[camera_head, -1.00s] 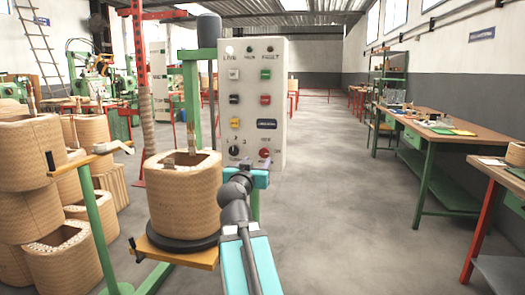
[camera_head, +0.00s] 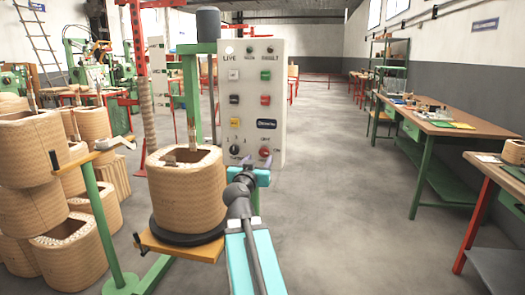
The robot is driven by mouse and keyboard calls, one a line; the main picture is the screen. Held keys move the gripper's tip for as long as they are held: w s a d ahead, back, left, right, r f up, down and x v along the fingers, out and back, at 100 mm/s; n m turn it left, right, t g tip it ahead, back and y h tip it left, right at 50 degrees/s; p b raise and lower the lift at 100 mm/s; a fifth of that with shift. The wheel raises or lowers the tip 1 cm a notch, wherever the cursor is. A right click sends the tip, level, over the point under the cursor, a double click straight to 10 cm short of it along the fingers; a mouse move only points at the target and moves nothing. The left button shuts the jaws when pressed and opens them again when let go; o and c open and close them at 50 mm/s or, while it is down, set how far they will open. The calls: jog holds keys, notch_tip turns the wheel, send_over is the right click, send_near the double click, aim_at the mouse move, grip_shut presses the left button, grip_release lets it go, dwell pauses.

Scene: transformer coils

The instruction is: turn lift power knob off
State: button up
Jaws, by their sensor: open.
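The grey-white control panel (camera_head: 270,78) stands upright on a green post. Low on its face are a black rotary knob (camera_head: 235,150) at the left and a red knob (camera_head: 265,152) at the right. Their small labels are too blurred to read, so I cannot tell which one is the lift power knob. My gripper (camera_head: 255,160) is open, with its two purple-grey fingertips in front of the panel's lower part, close to the red knob. The arm hides part of the area below. I cannot tell whether a fingertip touches the red knob.
A wound tan coil (camera_head: 187,190) sits on a black disc over a wooden board (camera_head: 160,246), just left of my arm. More coils (camera_head: 30,190) are stacked at the far left. Workbenches (camera_head: 440,118) line the right. The floor between is clear.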

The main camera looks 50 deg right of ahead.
aim_at(264, 152)
jog(key=shift+p+x, duration=1.4)
jog(key=shift+x, duration=2.1)
jog(key=c, duration=1)
